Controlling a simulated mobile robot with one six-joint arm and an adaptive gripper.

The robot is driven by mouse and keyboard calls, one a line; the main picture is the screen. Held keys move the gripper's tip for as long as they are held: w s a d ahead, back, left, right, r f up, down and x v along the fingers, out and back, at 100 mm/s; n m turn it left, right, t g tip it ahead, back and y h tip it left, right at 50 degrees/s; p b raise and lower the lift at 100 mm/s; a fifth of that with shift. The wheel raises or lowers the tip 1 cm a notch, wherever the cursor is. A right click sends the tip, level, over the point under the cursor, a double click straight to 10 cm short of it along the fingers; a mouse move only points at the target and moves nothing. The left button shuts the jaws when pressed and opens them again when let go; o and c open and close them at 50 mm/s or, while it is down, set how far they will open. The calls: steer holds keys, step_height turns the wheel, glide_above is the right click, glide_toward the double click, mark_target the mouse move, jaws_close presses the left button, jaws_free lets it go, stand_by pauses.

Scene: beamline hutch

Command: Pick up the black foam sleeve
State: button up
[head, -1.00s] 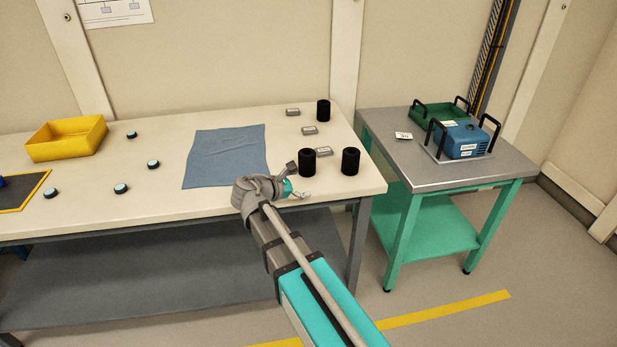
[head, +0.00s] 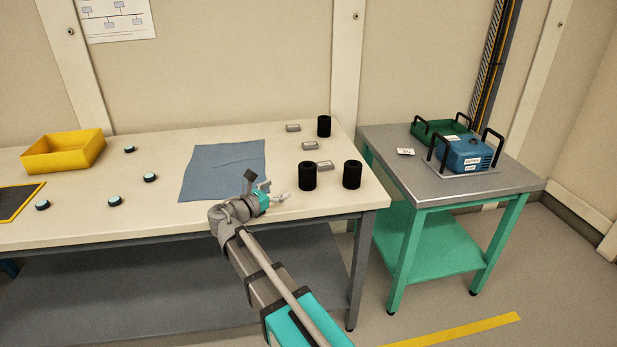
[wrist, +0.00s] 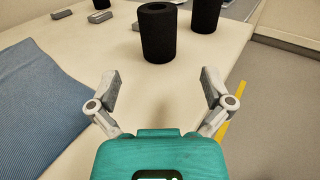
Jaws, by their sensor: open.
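Three black foam sleeves stand upright on the pale bench: one at the front left (head: 307,176), one at the front right (head: 351,174) and one at the back (head: 324,126). In the wrist view one sleeve (wrist: 158,38) stands ahead of my gripper (wrist: 161,82), roughly centred between the fingertips but beyond them. A second sleeve (wrist: 205,15) shows to its right, cut by the top edge. My gripper (head: 267,187) is open and empty, to the left of the front-left sleeve and apart from it.
Several small grey blocks (head: 310,145) lie near the sleeves. A blue cloth (head: 223,168) lies left of my gripper. A yellow bin (head: 64,155) and several small dark discs (head: 150,177) are further left. A metal-topped side table (head: 400,175) stands at the right.

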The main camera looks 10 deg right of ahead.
mark_target(302, 175)
steer(key=shift+x, duration=4.15)
steer(key=shift+x, duration=2.6)
steer(key=shift+w+a+f, duration=0.1)
steer(key=c, duration=0.6)
